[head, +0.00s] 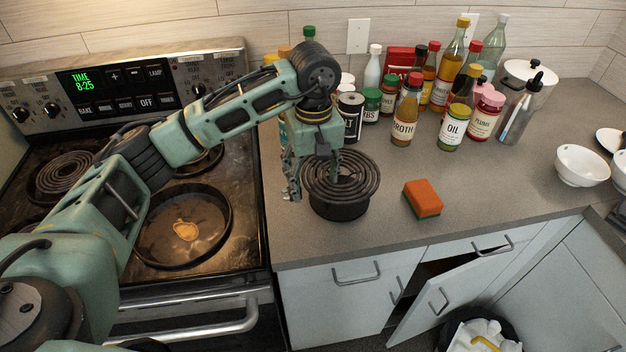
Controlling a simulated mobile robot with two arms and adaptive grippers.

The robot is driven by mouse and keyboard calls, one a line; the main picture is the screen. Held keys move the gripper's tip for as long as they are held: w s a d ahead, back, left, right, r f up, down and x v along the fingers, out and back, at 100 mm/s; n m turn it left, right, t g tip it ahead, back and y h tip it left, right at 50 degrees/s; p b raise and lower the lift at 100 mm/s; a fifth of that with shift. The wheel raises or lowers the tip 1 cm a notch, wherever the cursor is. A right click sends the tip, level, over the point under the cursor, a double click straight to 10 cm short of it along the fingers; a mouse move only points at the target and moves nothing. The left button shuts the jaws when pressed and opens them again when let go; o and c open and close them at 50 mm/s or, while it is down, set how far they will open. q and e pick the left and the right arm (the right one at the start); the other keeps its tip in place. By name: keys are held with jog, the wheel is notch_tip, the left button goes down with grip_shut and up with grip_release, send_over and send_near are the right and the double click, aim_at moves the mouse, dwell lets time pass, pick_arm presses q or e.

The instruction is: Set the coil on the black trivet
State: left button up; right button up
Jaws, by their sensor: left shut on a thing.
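The coil (353,179), a dark spiral heating element, is at the counter's left part, directly over the black trivet (340,210), a round dark stand. It looks level and covers the trivet's top; I cannot tell whether it rests fully on it. My left gripper (314,180) points down at the coil's left side, one finger outside the rim and the other over the rings. It is shut on the coil, though the contact is partly hidden. My right gripper is out of view.
An orange sponge (422,198) lies right of the trivet. Several bottles and jars, including a broth bottle (406,112), stand behind. White bowls (582,165) are at far right. A cabinet door (420,308) hangs open below.

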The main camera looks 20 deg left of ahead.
aim_at(311, 170)
pick_arm(q)
jog(key=shift+w+a+f+p, duration=0.15)
jog(key=shift+w+a+f, duration=0.15)
jog(key=shift+w, duration=0.2)
jog(key=shift+w+a+f+p, duration=0.15)
jog(key=shift+w+a+f, duration=0.15)
jog(key=shift+w, duration=0.2)
jog(key=shift+w+a+f, duration=0.15)
jog(key=shift+f, duration=0.05)
notch_tip(311, 170, down, 3)
jog(key=shift+f+p, duration=0.1)
jog(key=shift+p, duration=0.8)
jog(key=shift+f, duration=0.45)
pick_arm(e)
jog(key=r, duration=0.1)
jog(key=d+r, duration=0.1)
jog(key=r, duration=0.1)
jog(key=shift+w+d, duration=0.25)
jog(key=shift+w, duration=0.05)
pick_arm(q)
jog(key=shift+f, duration=0.1)
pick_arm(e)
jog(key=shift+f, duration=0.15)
